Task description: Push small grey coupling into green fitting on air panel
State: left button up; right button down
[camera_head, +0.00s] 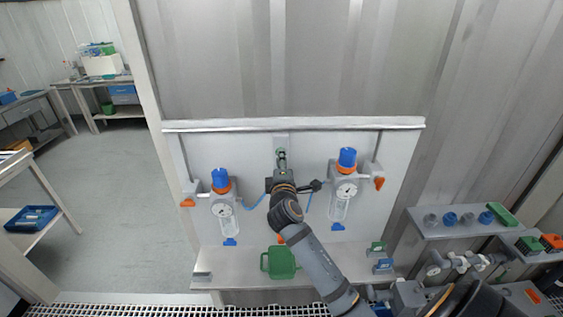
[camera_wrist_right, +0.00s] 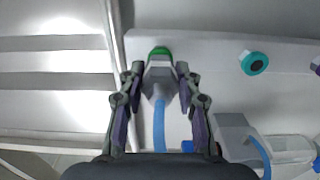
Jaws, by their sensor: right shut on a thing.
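The air panel (camera_head: 220,160) is upright, with the green fitting (camera_head: 281,152) at its upper middle. My right gripper (camera_head: 282,168) reaches up to it from below. In the right wrist view its two fingers (camera_wrist_right: 158,78) are shut on the small grey coupling (camera_wrist_right: 160,76), one on each side. A blue hose (camera_wrist_right: 159,125) runs from the coupling back toward the wrist. The green fitting (camera_wrist_right: 160,51) shows directly beyond the coupling, in line with it. They look close or touching; whether the coupling is seated I cannot tell. My left gripper is not in view.
Gauged regulators with blue caps (camera_head: 220,178) (camera_head: 347,158) flank my right arm. A green jug (camera_head: 280,262) stands on the shelf below. A teal ring (camera_wrist_right: 254,63) is on the panel to the right in the wrist view. A bench with small parts (camera_head: 460,228) stands at right.

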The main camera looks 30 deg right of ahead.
jog(key=shift+w+d, duration=0.25)
jog(key=shift+w, duration=0.25)
jog(key=c, duration=0.8)
grip_release()
jog(key=shift+c, duration=0.2)
jog(key=shift+s+a+f, duration=0.1)
jog(key=shift+s+a, duration=0.05)
jog(key=shift+s, duration=0.1)
jog(key=v, duration=1.1)
jog(key=shift+s+a, duration=0.15)
